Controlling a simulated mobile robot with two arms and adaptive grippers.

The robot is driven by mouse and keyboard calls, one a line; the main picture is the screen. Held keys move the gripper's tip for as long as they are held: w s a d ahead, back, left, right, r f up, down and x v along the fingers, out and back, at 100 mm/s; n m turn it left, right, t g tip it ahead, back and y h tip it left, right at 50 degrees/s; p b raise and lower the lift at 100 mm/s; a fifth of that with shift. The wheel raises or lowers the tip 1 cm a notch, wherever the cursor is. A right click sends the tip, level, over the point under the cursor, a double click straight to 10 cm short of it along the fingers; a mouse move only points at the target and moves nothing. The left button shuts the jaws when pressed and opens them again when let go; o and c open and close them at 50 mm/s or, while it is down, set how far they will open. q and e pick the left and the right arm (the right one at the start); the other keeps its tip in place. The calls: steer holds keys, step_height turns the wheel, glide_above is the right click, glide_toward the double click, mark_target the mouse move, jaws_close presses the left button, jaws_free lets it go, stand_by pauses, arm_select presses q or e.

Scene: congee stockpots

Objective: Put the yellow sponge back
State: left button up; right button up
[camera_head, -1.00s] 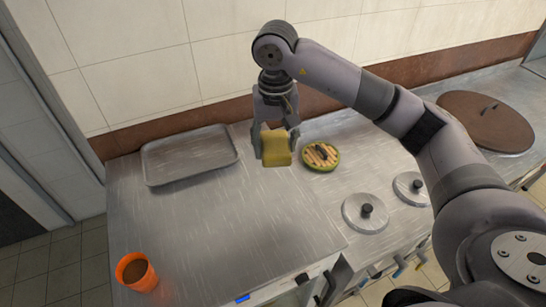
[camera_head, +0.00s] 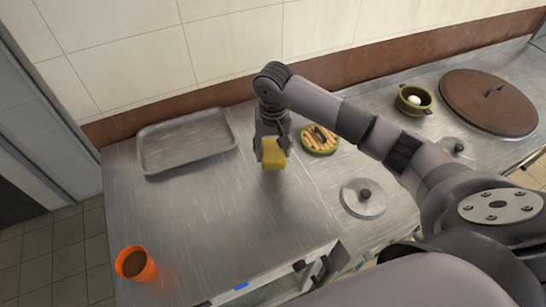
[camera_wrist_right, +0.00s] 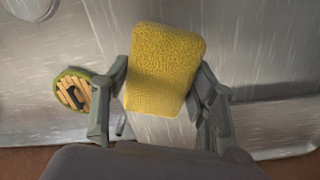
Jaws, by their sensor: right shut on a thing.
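The yellow sponge (camera_head: 273,156) is held between the two fingers of my right gripper (camera_head: 272,150), which points down over the steel counter. The sponge also fills the middle of the right wrist view (camera_wrist_right: 165,68), with a finger against each side. It is near or just above the counter; I cannot tell whether it touches. It is to the right of the shallow metal tray (camera_head: 187,168) and left of the round green-rimmed piece with wooden slats (camera_head: 334,147). My left gripper is not in view.
An orange cup (camera_head: 137,266) with brown contents stands at the front left. Knobbed steel lids (camera_head: 352,206), a green pot (camera_head: 405,104) with a white round thing and a big brown lid (camera_head: 480,112) lie to the right. The counter's middle is clear; a tiled wall is behind.

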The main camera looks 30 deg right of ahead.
mark_target(273, 160)
steer(key=shift+a+f, duration=0.1)
steer(key=shift+f, duration=0.5)
step_height(273, 160, down, 3)
steer(key=shift+f+p, duration=0.15)
steer(key=shift+p, duration=0.45)
steer(key=shift+f, duration=0.35)
steer(key=shift+f, duration=0.2)
steer(key=o, duration=1.1)
steer(key=shift+o, duration=0.2)
steer(key=shift+r, duration=0.1)
